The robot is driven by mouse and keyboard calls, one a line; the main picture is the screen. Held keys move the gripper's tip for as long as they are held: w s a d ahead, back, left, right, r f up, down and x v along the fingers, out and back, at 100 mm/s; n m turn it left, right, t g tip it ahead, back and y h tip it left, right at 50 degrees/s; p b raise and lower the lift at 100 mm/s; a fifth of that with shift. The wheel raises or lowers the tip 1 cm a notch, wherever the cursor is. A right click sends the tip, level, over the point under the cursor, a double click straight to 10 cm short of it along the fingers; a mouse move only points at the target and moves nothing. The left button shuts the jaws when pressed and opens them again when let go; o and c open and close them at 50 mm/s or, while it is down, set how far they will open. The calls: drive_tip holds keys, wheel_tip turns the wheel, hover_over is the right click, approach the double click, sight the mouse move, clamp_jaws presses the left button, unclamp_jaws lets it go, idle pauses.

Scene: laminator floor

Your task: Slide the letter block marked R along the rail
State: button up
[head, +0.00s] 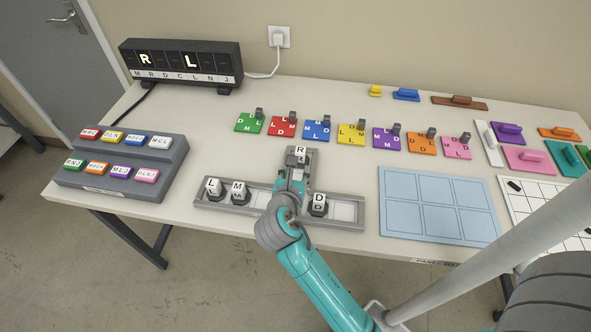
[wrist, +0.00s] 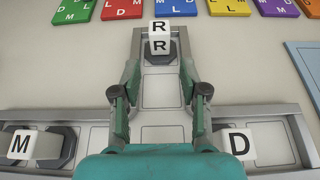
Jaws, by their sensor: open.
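The white letter block marked R (wrist: 159,38) sits on a dark base at the far end of the rail's short branch, seen beyond my fingertips in the wrist view. The same R block (head: 300,152) shows in the head view just past my gripper. The grey T-shaped rail (head: 347,211) lies on the table, with bare cells (wrist: 161,134) along the branch. My gripper (wrist: 160,90) is open, its two fingers apart on either side of the branch, short of the R block and apart from it. My arm hides the middle of the rail in the head view.
On the long rail stand block D (head: 319,201) at right and block M (head: 238,190) at left, with another block (head: 213,187) beside it. Coloured letter plates (head: 316,130) line the table behind. A lit display (head: 181,62) and button box (head: 122,165) stand left; a blue panel (head: 437,205) lies right.

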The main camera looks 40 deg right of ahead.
sight(300, 157)
drive_tip(key=x, duration=1)
drive_tip(key=shift+w+d+f, duration=0.25)
clamp_jaws()
